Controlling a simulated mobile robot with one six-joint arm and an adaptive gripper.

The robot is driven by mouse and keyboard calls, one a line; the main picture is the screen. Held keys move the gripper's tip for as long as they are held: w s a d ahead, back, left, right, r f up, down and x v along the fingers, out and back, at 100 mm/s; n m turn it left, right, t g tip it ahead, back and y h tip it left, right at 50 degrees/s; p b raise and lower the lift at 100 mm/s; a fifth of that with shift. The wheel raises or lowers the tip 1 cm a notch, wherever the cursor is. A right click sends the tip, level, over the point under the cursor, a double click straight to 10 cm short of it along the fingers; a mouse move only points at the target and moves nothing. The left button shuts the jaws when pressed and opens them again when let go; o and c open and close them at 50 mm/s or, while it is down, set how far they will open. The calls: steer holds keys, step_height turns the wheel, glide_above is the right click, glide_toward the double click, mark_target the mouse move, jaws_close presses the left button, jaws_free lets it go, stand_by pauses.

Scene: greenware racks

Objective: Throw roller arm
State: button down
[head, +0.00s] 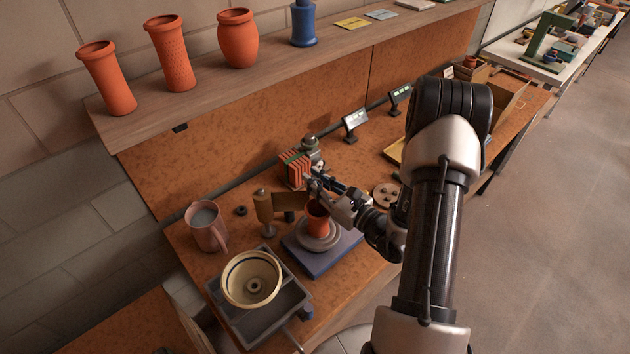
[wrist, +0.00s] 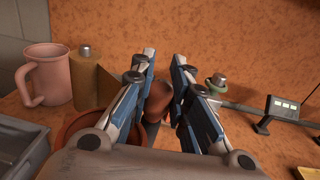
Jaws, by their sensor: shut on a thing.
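My gripper (head: 313,179) is above and behind the orange clay pot (head: 317,219), which stands on a grey wheel head over a blue base (head: 325,262). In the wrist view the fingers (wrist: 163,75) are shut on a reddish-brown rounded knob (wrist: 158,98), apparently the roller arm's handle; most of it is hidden. The pot's rim (wrist: 72,137) shows below the fingers. A tan post with a flat plate (head: 290,206) stands left of the pot. A red-striped block (head: 292,170) is just behind the fingers. How the knob joins these parts is hidden.
A pink mug (head: 206,228) and a cream bowl (head: 250,280) in a grey tray (head: 262,329) stand at the left. Several orange vases and a blue bottle (head: 304,24) stand on the shelf above. Two small displays (head: 355,120) are at the back. Bench space right of the block is partly clear.

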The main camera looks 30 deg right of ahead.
steer(key=shift+s+f+m+h, duration=0.3)
steer(key=shift+m+h, duration=0.2)
steer(key=shift+h, duration=0.3)
steer(key=shift+s, duration=0.1)
steer(key=shift+s+r, duration=0.1)
steer(key=shift+s, duration=0.1)
steer(key=c, duration=1.9)
jaws_free()
steer(key=shift+o, duration=1.2)
steer(key=shift+s+r, duration=0.1)
steer(key=shift+o, duration=1.1)
steer(key=shift+r, duration=0.1)
steer(key=v, duration=1.1)
steer(key=shift+s, duration=0.4)
